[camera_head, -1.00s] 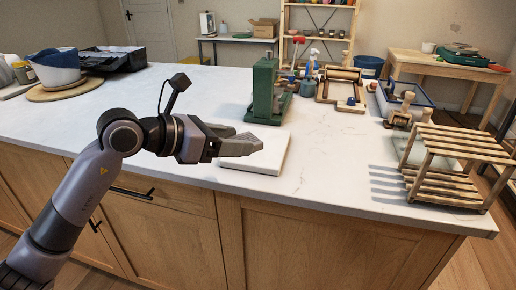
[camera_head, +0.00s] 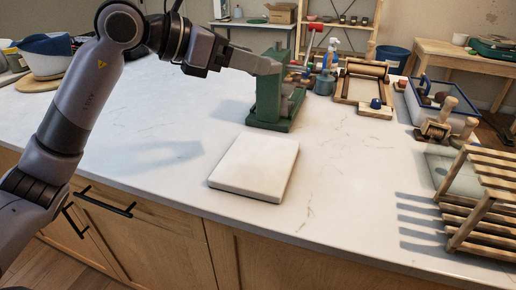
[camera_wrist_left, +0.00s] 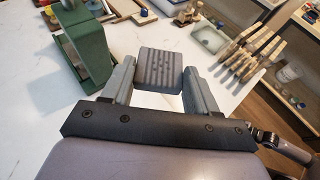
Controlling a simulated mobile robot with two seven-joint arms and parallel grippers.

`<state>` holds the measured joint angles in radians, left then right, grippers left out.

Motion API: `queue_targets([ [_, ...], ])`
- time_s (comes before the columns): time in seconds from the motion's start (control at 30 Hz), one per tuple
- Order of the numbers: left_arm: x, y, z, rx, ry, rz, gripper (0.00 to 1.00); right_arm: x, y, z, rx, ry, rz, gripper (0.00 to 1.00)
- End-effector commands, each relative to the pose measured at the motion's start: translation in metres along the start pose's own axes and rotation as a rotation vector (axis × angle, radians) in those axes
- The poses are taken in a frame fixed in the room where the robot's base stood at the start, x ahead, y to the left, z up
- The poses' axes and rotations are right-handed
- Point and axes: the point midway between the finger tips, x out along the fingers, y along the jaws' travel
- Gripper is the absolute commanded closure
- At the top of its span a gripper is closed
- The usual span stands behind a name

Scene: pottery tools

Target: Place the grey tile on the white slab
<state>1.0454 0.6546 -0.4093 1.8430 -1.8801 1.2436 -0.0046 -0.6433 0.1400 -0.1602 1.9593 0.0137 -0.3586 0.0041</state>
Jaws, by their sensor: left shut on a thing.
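The white slab (camera_head: 256,167) lies flat on the pale countertop near its front edge in the head view. My left gripper (camera_head: 270,64) is raised above the counter, overlapping the upper part of the green press in the picture. In the left wrist view, the left gripper (camera_wrist_left: 159,75) is shut on the grey tile (camera_wrist_left: 159,66), a ridged square plate held between the two fingertips. A bright white patch, likely the slab, shows below the tile there. In the head view I cannot make out the tile apart from the fingers. My right gripper is not in view.
The green press (camera_head: 268,101) stands behind the slab. A slatted wooden rack (camera_head: 480,205) is at the right, with a blue-rimmed tray (camera_head: 440,106) behind it. The countertop (camera_head: 350,180) is clear between slab and rack.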

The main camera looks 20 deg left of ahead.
Motion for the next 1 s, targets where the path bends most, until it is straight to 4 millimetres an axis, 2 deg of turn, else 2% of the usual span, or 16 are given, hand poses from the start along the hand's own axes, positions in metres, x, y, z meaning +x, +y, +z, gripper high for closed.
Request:
queue_targets([
  [0.2, 0.017, 0.000, -0.043, -0.004, 0.004, -0.002, 0.78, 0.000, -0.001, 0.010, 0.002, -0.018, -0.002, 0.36],
  [0.6, 0.050, -0.001, -0.123, -0.003, 0.001, -0.001, 0.78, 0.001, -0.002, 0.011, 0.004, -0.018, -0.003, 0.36],
  [1.0, 0.065, 0.000, -0.159, -0.004, 0.000, -0.001, 0.78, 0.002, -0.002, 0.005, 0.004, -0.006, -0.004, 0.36],
])
